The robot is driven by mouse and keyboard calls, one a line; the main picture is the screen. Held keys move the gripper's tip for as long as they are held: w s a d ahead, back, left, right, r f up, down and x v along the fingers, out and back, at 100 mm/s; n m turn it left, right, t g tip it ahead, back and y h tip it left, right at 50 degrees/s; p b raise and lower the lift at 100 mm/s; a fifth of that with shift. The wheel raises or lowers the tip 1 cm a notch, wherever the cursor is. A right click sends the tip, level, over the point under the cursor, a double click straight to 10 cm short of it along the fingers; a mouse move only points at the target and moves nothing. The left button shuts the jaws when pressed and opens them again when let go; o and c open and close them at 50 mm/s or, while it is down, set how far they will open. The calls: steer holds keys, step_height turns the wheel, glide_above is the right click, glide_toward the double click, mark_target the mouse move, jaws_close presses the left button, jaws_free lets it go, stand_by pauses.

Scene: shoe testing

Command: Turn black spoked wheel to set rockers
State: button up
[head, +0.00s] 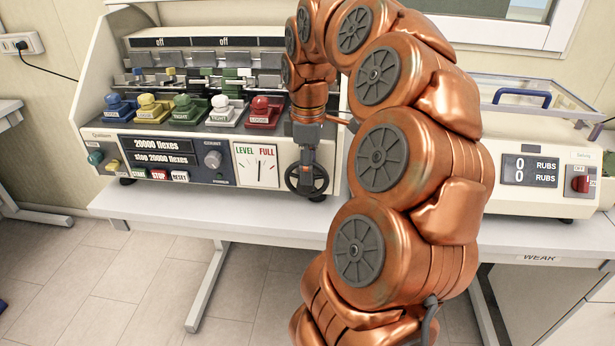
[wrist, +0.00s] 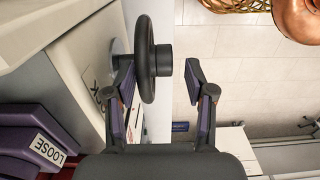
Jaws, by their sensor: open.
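The black spoked wheel (head: 292,180) is on the front of the flexing machine (head: 110,140), right of the LEVEL FULL gauge. In the wrist view the wheel (wrist: 146,60) shows edge-on with a knob on its right side. My gripper (head: 306,155) reaches down over the wheel and partly hides it. In the wrist view my gripper (wrist: 158,82) is open. The wheel's rim lies between its fingers, close to the left finger; I cannot tell whether they touch. The rockers (head: 205,72) sit at the back of the machine under two "off" labels.
Coloured clamps, including a red one (head: 260,112), line the machine's top. START, STOP and RESET buttons (head: 158,175) are at lower left. A rub tester (head: 540,150) stands right on the white table (head: 220,215). My arm blocks the middle.

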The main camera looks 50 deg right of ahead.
steer(key=shift+f, duration=1.65)
steer(key=shift+c, duration=0.4)
steer(key=shift+a+f, duration=0.1)
steer(key=c, duration=0.9)
steer(key=shift+g, duration=0.4)
steer(key=shift+o, duration=0.2)
steer(key=g+h, duration=0.2)
steer(key=g, duration=0.1)
steer(key=shift+w+a+g+h, duration=0.25)
steer(key=shift+a+g+h, duration=0.05)
steer(key=shift+g+h, duration=0.1)
steer(key=shift+w+a+f+g+h+p, duration=0.1)
steer(key=shift+g+h+p, duration=0.35)
steer(key=shift+g+h, duration=0.35)
steer(key=shift+w+f+g+h+p, duration=0.1)
steer(key=shift+g+h+p, duration=0.35)
steer(key=shift+g, duration=0.55)
